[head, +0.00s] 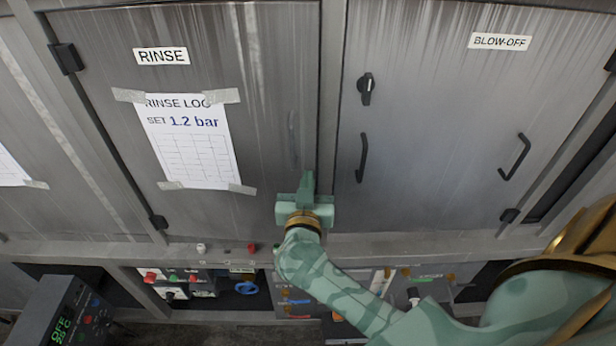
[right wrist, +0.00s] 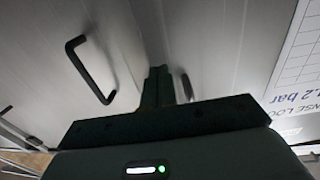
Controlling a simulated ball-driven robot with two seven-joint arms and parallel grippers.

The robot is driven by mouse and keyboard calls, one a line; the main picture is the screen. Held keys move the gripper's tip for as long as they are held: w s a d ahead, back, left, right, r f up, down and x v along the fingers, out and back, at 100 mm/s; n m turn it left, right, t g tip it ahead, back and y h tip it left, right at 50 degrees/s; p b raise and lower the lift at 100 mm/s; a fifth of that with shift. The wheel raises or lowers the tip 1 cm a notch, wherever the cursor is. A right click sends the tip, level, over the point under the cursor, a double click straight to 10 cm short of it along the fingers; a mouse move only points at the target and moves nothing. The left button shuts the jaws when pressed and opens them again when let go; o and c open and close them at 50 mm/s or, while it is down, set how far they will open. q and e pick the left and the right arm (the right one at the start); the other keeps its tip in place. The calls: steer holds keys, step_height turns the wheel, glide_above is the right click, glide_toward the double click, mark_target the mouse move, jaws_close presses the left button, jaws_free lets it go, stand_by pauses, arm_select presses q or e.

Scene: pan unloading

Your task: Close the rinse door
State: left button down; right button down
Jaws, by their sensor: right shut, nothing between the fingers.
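The rinse door (head: 265,75) is a grey metal panel under a RINSE label (head: 161,56), with hinges on its left side. It looks flush or nearly flush with the post at its right edge; I cannot tell if a small gap is left. Its handle (head: 293,140) is a thin grey bar near that edge. My right gripper (head: 308,178) is shut and empty, in front of the door's lower right edge, below the handle. In the right wrist view its fingers (right wrist: 158,84) point at the panel beside the handle (right wrist: 187,87); contact cannot be told. My left gripper is out of view.
A taped log sheet (head: 188,142) hangs on the rinse door. The blow-off door (head: 440,110) at right has a black latch knob (head: 367,88) and black handles (head: 362,158). A ledge (head: 215,249) with small buttons runs below the doors. A dark control box (head: 65,312) stands at lower left.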

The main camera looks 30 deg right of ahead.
steer(key=shift+w+d, duration=0.35)
steer(key=shift+w, duration=0.2)
